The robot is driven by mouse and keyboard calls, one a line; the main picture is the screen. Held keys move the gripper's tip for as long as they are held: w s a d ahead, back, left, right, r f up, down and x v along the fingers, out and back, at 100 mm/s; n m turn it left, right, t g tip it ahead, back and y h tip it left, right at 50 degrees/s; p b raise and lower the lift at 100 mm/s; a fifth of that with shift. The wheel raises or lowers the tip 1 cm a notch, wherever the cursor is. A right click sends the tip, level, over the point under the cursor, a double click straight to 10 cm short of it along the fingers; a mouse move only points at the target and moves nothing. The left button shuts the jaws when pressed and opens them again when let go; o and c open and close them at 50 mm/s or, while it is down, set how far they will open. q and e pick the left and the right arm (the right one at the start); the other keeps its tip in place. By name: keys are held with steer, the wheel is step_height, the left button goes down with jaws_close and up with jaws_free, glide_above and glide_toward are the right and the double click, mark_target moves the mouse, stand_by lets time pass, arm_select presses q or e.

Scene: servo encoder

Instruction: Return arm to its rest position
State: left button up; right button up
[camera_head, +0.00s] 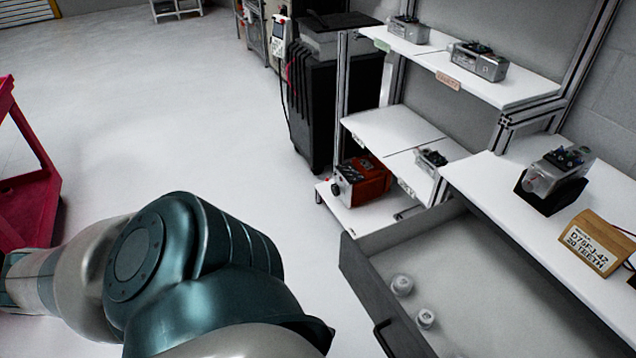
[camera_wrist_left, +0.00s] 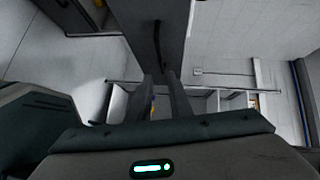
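My left arm (camera_head: 200,265), teal and grey, comes in from the left at the bottom of the head view. Its elbow-like bend fills the lower left, and its gripper is out of that view. In the left wrist view, the left gripper (camera_wrist_left: 163,95) shows as two dark fingers close together above the wide housing with a green light. A narrow gap shows between them, and I see nothing clearly held. Whether the tips meet is unclear. My right gripper is in neither view.
An open drawer (camera_head: 355,262) with small white parts is right of the arm. A worktop (camera_head: 490,178) bears a grey device (camera_head: 557,175) and a cardboard box (camera_head: 592,245). A shelf rack (camera_head: 393,132) stands behind. A red frame (camera_head: 30,205) is at left. The floor (camera_head: 180,110) between is clear.

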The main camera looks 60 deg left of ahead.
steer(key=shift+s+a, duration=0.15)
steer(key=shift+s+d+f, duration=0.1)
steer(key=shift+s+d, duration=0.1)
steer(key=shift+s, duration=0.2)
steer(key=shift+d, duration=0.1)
arm_select(q)
steer(key=a+f+n+y+p, duration=0.1)
steer(key=a+f+n+y, duration=0.3)
steer(key=f, duration=0.5)
steer(key=a+f+n+y+p, duration=0.2)
steer(key=f+n+y, duration=0.1)
steer(key=f+n, duration=0.4)
steer(key=a+f+n+y+p, duration=0.1)
steer(key=a+f+n+y, duration=0.25)
steer(key=f, duration=0.65)
steer(key=s+d+f+n+g+y+p, duration=0.1)
steer(key=s+d+f+n+g+p, duration=0.3)
steer(key=s+d+f+n+g, duration=0.5)
steer(key=s+d+f+g, duration=0.1)
steer(key=s+d+f, duration=0.5)
steer(key=d+f, duration=0.2)
steer(key=shift+s+f+y, duration=0.35)
steer(key=shift+s+f, duration=0.05)
steer(key=shift+f, duration=0.2)
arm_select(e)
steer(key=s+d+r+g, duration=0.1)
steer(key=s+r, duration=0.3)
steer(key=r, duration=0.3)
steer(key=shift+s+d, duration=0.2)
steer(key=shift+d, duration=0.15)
